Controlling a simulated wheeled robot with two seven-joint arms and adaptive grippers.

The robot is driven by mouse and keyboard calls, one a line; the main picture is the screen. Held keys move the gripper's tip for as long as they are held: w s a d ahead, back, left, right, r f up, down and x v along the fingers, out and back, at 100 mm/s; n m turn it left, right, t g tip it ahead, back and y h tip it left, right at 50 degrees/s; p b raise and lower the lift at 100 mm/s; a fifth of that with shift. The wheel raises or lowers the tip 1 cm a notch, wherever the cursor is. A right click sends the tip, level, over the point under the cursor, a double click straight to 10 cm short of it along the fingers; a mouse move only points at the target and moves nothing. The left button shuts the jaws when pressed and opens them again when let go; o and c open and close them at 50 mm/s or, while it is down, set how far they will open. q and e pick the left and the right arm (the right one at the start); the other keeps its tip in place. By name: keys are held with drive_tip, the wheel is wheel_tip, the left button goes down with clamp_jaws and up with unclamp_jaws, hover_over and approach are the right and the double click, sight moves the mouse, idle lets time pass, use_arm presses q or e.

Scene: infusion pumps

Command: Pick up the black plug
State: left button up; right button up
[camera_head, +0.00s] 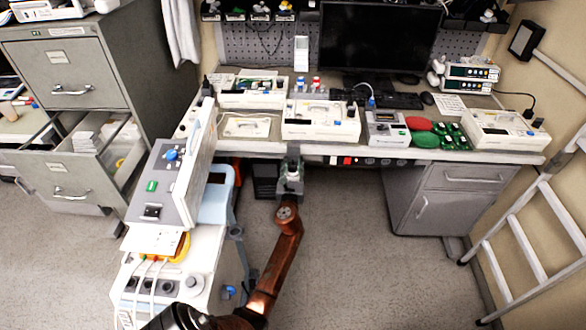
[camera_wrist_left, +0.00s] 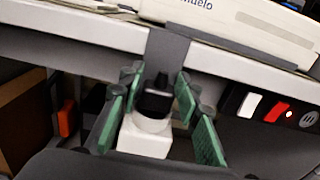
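My left gripper (camera_head: 291,178) is just below the front edge of the desk. In the left wrist view its two green-padded fingers (camera_wrist_left: 160,105) stand apart on either side of a white block with a black top (camera_wrist_left: 155,103). I cannot tell whether the pads press on it. Several small black pieces look like plugs. One stands upright at the desk's left (camera_head: 206,86), another on the middle pump (camera_head: 351,108), and one with a cord is at the right (camera_head: 528,113). I cannot tell which is the task's plug. My right gripper is out of view.
The desk (camera_head: 440,155) carries infusion pumps, a monitor (camera_head: 378,38), a keyboard (camera_head: 400,99) and red and green items. A cart with a device (camera_head: 165,190) stands close on the left. A ladder (camera_head: 530,235) is at the right. Floor before the drawers (camera_head: 445,200) is clear.

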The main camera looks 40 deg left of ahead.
use_arm(q)
clamp_jaws()
drive_tip(key=shift+r, duration=0.15)
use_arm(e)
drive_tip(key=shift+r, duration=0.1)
use_arm(q)
drive_tip(key=shift+r+p, duration=0.25)
drive_tip(key=shift+p, duration=0.05)
wheel_tip(320, 180, up, 3)
drive_tip(key=shift+r+p, duration=0.15)
drive_tip(key=shift+p, duration=0.95)
drive_tip(key=s+d+r+p, duration=0.2)
drive_tip(key=s+r+p, duration=0.4)
drive_tip(key=r, duration=0.1)
drive_tip(key=s+d+r+p, duration=0.3)
drive_tip(key=s+r+p, duration=0.4)
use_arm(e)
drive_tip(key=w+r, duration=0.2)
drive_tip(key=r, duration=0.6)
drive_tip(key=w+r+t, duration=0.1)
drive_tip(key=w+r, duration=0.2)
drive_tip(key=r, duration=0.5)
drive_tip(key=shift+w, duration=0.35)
